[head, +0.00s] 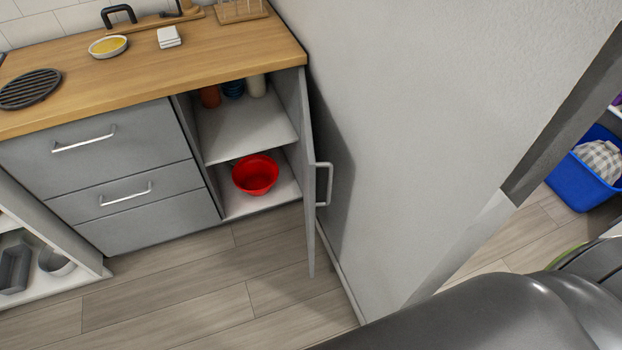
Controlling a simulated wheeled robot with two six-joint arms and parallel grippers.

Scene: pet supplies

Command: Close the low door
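The low door (307,170) is a grey cabinet door under the right end of the wooden counter. It stands wide open, swung out toward the wall at right, and shows nearly edge-on. Its silver bar handle (327,184) is on the wall-facing side. The open cabinet has a shelf (243,130) with several cups or jars at the back, and a red bowl (256,174) on its floor. A dark part of my own body fills the bottom right. Neither of my grippers is in view.
A grey wall (420,120) stands close to the right of the door. An open shelf unit (60,285) stands at lower left. The wood floor (200,290) before the cabinet is clear. A blue bin (585,180) is beyond the wall.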

